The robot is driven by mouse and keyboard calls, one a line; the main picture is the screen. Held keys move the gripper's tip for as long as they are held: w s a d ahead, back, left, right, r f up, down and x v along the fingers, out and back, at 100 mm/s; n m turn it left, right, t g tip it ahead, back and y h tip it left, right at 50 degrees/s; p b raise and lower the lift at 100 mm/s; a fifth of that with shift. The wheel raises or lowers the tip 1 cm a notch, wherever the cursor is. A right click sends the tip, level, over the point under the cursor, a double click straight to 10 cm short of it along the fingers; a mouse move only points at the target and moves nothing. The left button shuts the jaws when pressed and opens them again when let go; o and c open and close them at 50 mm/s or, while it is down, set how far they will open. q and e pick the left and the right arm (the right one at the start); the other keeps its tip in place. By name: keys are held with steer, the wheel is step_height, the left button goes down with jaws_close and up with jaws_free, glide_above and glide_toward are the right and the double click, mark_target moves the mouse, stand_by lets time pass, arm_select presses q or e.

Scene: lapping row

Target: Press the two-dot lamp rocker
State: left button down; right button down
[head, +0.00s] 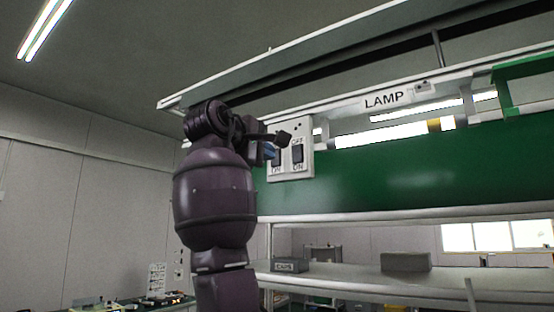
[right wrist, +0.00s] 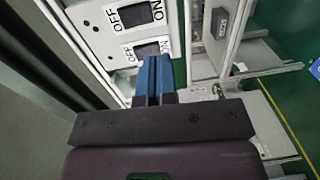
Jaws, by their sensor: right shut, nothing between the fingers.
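A pale switch panel (head: 306,165) with two dark rockers, each marked OFF above and ON below, hangs at the left end of the green board. Small dots above the right rocker (head: 297,154) look like two; this rocker is the upper one in the right wrist view (right wrist: 134,15). The left rocker (head: 277,158) is partly hidden by my right gripper (head: 270,151). In the right wrist view its blue fingers (right wrist: 154,68) are shut and empty, with their tips over the edge of the lower rocker (right wrist: 148,50). I cannot tell whether they touch it. My left gripper is not in view.
A LAMP sign (head: 384,100) and a lit tube (head: 380,134) are right of the panel, above the green board (head: 420,175). Below, a shelf (head: 350,280) carries a labelled grey box (head: 304,265) and a grey block (head: 406,262).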

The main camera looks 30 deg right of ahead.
steer(key=v, duration=0.3)
steer(key=shift+s+a+f, duration=0.2)
steer(key=shift+a+f, duration=0.05)
steer(key=shift+a, duration=0.05)
stand_by(0.4)
